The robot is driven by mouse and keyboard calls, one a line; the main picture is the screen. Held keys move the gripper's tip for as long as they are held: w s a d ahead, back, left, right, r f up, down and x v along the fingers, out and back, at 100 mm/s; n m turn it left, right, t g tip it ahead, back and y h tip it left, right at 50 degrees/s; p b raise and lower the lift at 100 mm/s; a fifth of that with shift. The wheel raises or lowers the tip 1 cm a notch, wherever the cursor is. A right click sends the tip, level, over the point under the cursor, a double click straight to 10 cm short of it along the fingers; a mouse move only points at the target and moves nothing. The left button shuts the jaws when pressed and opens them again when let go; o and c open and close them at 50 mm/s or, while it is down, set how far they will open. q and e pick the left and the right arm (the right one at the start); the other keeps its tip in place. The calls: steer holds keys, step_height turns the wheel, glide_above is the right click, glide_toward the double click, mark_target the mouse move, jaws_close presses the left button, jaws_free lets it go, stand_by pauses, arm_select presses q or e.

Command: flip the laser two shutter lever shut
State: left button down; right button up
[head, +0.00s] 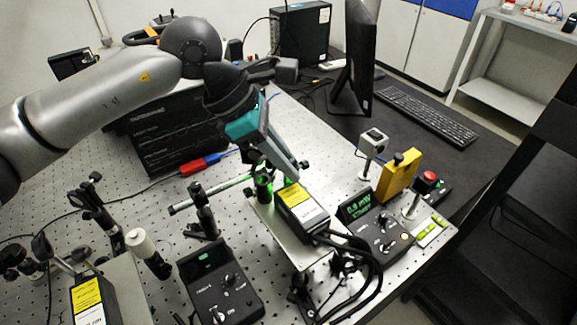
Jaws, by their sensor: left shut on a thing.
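A black laser head with a yellow and white label (302,210) sits on a raised metal plate (262,222) at the middle of the bench. I take it to be laser two, though its label is too small to read. My left gripper (291,176), with a teal body, reaches down from the upper left to the laser's front end. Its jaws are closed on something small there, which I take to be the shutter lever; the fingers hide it. Green light glows beside the fingertips. My right gripper is not in view.
A controller with a lit green display (358,207) stands right of the laser, and another controller (218,283) stands to the left. A second labelled laser (92,300) is at the lower left. Black cables (368,262), a yellow block (398,176) and optic posts crowd the area.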

arm_select(q)
steer(key=c, duration=1)
jaws_free()
steer(key=v, duration=1.5)
steer(key=shift+r+p, duration=0.2)
steer(key=shift+p, duration=0.1)
